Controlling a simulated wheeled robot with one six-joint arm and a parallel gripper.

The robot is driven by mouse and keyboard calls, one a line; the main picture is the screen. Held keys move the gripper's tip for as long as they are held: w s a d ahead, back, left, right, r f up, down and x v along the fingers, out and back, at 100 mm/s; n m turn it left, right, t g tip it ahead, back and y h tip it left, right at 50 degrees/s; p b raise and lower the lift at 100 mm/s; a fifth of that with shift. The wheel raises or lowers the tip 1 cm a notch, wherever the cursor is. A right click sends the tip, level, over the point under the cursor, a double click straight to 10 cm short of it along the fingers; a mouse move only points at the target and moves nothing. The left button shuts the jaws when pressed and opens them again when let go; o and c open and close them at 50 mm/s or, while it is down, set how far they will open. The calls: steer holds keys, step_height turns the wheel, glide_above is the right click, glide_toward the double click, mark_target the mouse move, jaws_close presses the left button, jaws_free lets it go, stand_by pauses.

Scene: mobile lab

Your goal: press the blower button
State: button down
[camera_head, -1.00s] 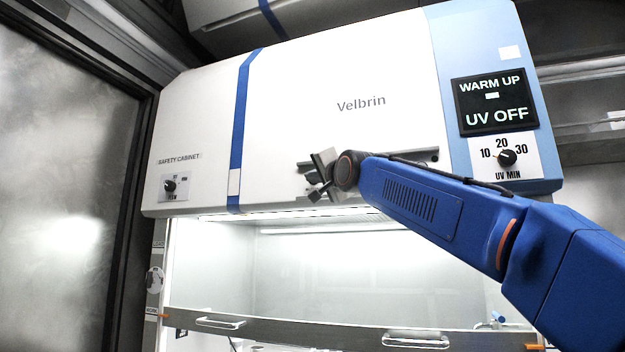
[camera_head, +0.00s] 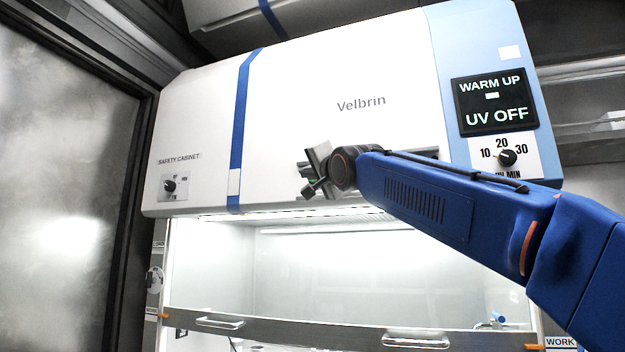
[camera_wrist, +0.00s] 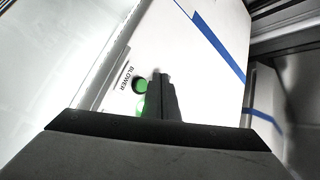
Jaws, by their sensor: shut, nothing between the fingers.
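The safety cabinet (camera_head: 300,110) has a dark button strip (camera_head: 420,153) low on its white front, mostly covered by my arm and gripper. In the wrist view, a round green button (camera_wrist: 139,85) sits beside the word BLOWER. A second green patch (camera_wrist: 141,105) is partly hidden by my fingers. My gripper (camera_wrist: 160,76) is shut and empty, its tips just right of the green button in that view. In the head view my gripper (camera_head: 310,186) is at the strip's left end. I cannot tell whether the tips touch the panel.
A screen (camera_head: 496,102) reads WARM UP and UV OFF, above a UV dial (camera_head: 507,158). A left dial (camera_head: 170,186) sits low on the cabinet. The glass sash (camera_head: 330,270) with handles is below. A dark-framed door (camera_head: 55,190) stands at the left.

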steer(key=shift+s+a, duration=0.2)
steer(key=shift+s, duration=0.4)
steer(key=shift+s+a, duration=0.2)
steer(key=shift+s, duration=0.4)
steer(key=shift+f, duration=0.1)
steer(key=s+d+f+n+g+h, duration=0.1)
steer(key=s+d+f+g+h, duration=0.15)
steer(key=d+f, duration=0.7)
steer(key=s+d+f+n+g+h, duration=0.15)
steer(key=s+d+f, duration=0.3)
steer(key=f, duration=0.95)
steer(key=s+d+f+n+g+h, duration=0.1)
steer(key=s+d+f+g+h, duration=0.15)
steer(key=d+f, duration=0.75)
steer(key=s+d+f+n+g, duration=0.1)
steer(key=s+d+f+g, duration=0.1)
steer(key=s+f, duration=0.7)
steer(key=s+d+f+n+g+h, duration=0.1)
steer(key=s+d+f+g, duration=0.2)
steer(key=s+f, duration=0.6)
steer(key=s+d+f+n+g+h, duration=0.1)
steer(key=s+f, duration=0.9)
steer(key=f, duration=1.1)
steer(key=shift+d+f+g, duration=0.4)
steer(key=shift+d+g, duration=0.35)
steer(key=shift+d, duration=0.25)
